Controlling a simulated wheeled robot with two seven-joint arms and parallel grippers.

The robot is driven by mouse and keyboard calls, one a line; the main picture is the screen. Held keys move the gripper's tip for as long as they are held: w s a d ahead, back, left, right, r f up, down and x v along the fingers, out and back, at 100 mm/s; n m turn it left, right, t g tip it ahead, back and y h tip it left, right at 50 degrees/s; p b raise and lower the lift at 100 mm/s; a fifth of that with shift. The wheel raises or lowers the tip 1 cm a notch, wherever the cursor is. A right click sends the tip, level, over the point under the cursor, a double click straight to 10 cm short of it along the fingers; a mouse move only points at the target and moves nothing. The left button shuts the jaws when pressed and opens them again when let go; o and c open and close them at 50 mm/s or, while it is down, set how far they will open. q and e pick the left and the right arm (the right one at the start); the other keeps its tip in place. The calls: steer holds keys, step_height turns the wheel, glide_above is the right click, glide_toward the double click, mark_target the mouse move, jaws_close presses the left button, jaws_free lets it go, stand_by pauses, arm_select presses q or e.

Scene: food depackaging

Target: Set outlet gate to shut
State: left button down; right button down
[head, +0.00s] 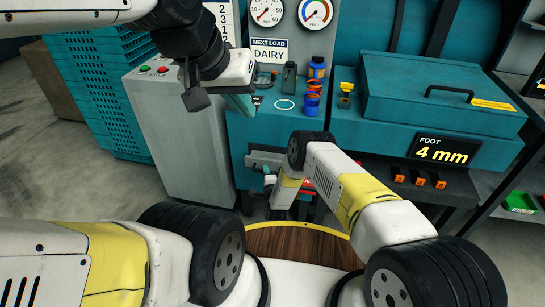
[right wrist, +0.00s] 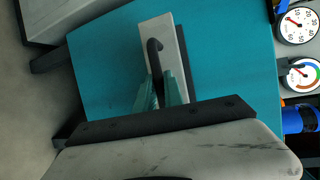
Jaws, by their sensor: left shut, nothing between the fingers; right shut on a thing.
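The outlet gate appears as a pale grey plate (right wrist: 178,45) on the teal machine front in the right wrist view, with a black hooked handle (right wrist: 154,50) on it. The grey plate also shows low on the machine in the head view (head: 258,158), partly hidden by my right arm. My right gripper (right wrist: 161,92) has its teal fingers shut on the handle, whose hooked end sticks out beyond the fingertips. My left gripper (head: 243,103) is shut and empty, held in front of the machine's top left part, away from the gate.
A grey cabinet (head: 170,130) with red and green buttons stands left of the machine, beside stacked teal crates (head: 100,80). A teal lidded box (head: 430,90) and a "4 mm" display (head: 442,151) are at right.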

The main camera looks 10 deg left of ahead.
steer(key=c, duration=1.5)
jaws_free()
steer(key=shift+o, duration=0.2)
steer(key=v, duration=0.8)
